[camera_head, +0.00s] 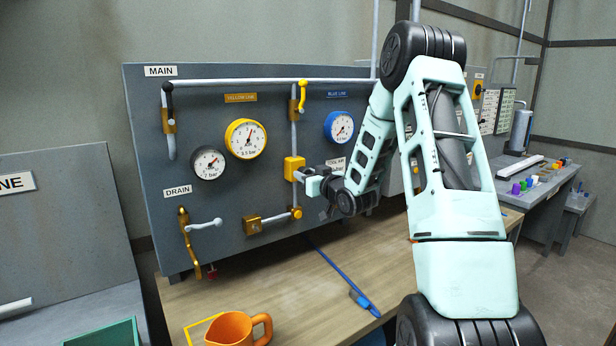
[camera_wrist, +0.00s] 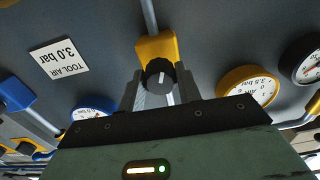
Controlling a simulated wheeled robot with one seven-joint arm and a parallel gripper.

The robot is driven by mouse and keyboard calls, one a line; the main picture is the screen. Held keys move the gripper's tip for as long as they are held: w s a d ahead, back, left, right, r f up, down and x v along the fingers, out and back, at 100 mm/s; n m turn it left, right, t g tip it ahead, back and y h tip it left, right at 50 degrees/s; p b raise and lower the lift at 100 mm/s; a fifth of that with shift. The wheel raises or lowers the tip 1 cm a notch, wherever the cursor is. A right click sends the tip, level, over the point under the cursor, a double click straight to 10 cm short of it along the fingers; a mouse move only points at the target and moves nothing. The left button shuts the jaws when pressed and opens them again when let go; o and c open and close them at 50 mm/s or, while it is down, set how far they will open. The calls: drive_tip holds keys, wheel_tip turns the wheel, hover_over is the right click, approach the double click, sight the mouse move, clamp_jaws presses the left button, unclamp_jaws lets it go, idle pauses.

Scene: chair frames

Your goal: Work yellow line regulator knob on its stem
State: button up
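The yellow line regulator (camera_head: 291,168) is a yellow block on the vertical pipe, right of and below the yellow gauge (camera_head: 245,138). In the wrist view its yellow body (camera_wrist: 155,46) carries a round black knob (camera_wrist: 159,72) with a white pointer mark. My gripper (camera_head: 305,177) reaches the regulator from the right. In the wrist view my gripper (camera_wrist: 160,88) has one finger on each side of the knob. I cannot tell whether the fingers press on it. The knob is hidden in the head view. The yellow gauge also shows in the wrist view (camera_wrist: 247,86).
A blue gauge (camera_head: 341,127) is right of the pipe, partly beside my arm. A dark-rimmed gauge (camera_head: 208,163) is at left. A yellow-handled valve (camera_head: 302,97) is above; a brass fitting (camera_head: 252,224) is below. An orange mug (camera_head: 236,328) stands on the wooden bench (camera_head: 280,290).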

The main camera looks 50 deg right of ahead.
drive_tip(key=shift+w+d, duration=0.1)
drive_tip(key=shift+w, duration=0.3)
drive_tip(key=o, duration=1.1)
drive_tip(key=shift+c, duration=0.2)
drive_tip(key=b+v, duration=0.8)
drive_tip(key=v, duration=0.9)
drive_tip(key=shift+s+b, duration=0.2)
drive_tip(key=shift+b, duration=0.2)
